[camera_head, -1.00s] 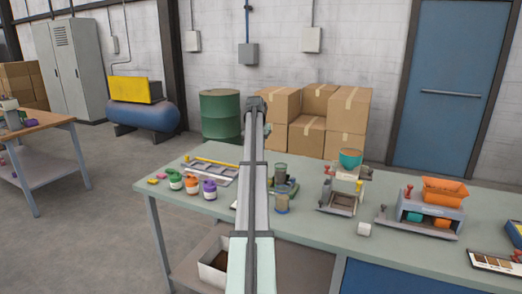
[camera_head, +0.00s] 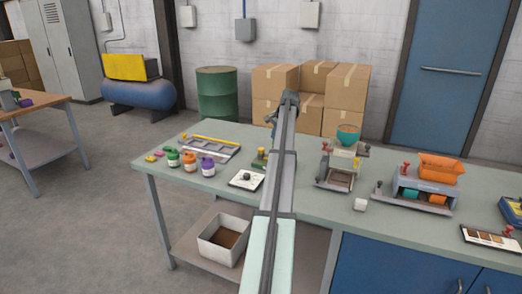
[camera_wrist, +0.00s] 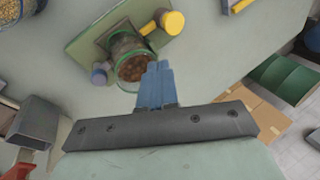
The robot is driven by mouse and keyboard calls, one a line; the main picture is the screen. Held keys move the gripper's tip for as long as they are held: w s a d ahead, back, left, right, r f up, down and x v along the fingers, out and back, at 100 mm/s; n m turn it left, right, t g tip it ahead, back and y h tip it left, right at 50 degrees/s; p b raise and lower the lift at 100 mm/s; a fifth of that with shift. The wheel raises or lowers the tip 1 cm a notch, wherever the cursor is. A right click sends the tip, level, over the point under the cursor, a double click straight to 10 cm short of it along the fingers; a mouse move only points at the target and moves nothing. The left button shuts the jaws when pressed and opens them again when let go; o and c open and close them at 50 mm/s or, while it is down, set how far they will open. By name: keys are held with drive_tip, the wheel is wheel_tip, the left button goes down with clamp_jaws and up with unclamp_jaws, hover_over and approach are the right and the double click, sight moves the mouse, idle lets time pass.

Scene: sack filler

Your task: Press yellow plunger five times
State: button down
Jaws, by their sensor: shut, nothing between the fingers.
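A yellow plunger knob (camera_wrist: 172,22) stands on a green baseplate (camera_wrist: 90,35) at the upper middle of the wrist view. Beside it is a green-rimmed clear jar (camera_wrist: 132,62) with brown contents. My gripper (camera_wrist: 157,66) has its blue fingers together and empty, over the near rim of the jar in the picture. The knob lies up and slightly right of the fingertips, apart from them. In the head view the yellow knob (camera_head: 263,151) shows just left of my arm, which hides most of this device. The gripper's height above it is unclear.
Cardboard boxes (camera_head: 345,100) and a green drum (camera_head: 217,95) stand behind.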

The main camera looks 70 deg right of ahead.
sight(262, 149)
drive_tip(key=w+r+m+t, duration=0.4)
drive_tip(key=w+m, duration=0.2)
drive_tip(key=m, duration=0.3)
drive_tip(key=shift+w+t, duration=0.2)
drive_tip(key=shift+t, duration=0.1)
drive_tip(key=shift+f, duration=0.2)
drive_tip(key=shift+f, duration=4.25)
drive_tip(key=shift+f, duration=0.1)
drive_tip(key=shift+f, duration=0.3)
drive_tip(key=shift+f, duration=0.15)
